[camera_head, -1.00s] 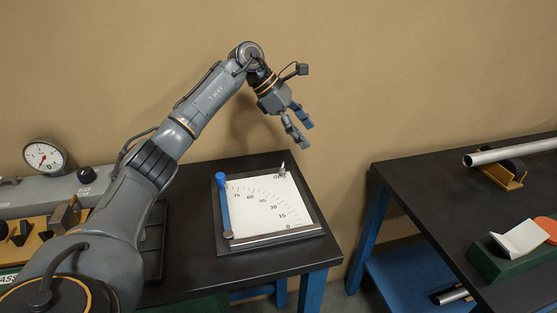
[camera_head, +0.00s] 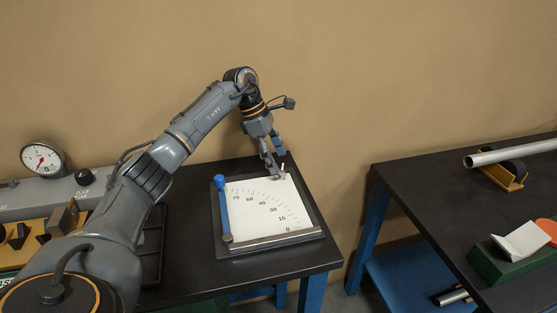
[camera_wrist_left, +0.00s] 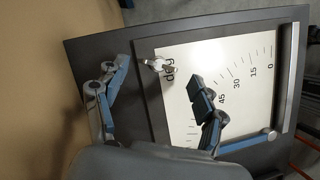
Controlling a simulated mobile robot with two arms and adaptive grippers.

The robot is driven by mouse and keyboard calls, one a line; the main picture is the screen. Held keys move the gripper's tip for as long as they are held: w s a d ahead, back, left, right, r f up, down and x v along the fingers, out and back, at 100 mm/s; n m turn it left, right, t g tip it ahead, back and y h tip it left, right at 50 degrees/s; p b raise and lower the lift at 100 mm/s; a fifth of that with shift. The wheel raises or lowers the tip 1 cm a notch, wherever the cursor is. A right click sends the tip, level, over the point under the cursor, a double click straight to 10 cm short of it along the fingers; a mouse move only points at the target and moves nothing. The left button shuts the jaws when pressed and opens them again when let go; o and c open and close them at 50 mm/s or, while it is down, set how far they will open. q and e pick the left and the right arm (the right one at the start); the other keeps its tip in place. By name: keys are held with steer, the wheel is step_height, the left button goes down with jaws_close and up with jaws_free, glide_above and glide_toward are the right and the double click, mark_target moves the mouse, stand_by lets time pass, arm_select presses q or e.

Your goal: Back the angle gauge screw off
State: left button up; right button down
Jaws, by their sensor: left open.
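The angle gauge (camera_head: 262,215) is a dark plate with a white degree scale, lying on the left black bench. A blue arm with a ball end (camera_head: 220,184) runs along its left side. The small pale metal screw (camera_wrist_left: 154,63) stands at the gauge's far corner by the "deg" label. My left gripper (camera_head: 276,165) is open and empty, pointing down over that corner. In the left wrist view, its fingers (camera_wrist_left: 152,80) lie on either side of the screw, with no contact visible. In the head view the fingers partly hide the screw. My right gripper is not in view.
A round dial (camera_head: 43,160) on a grey unit and an orange-brown tray (camera_head: 20,250) of parts are at the left. Another black bench (camera_head: 440,205) at the right carries a metal tube (camera_head: 510,151) and a green block (camera_head: 510,262). A gap separates the benches.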

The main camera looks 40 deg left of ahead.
arm_select(q)
steer(key=shift+x, duration=0.95)
steer(key=shift+c, duration=0.2)
steer(key=c, duration=1.1)
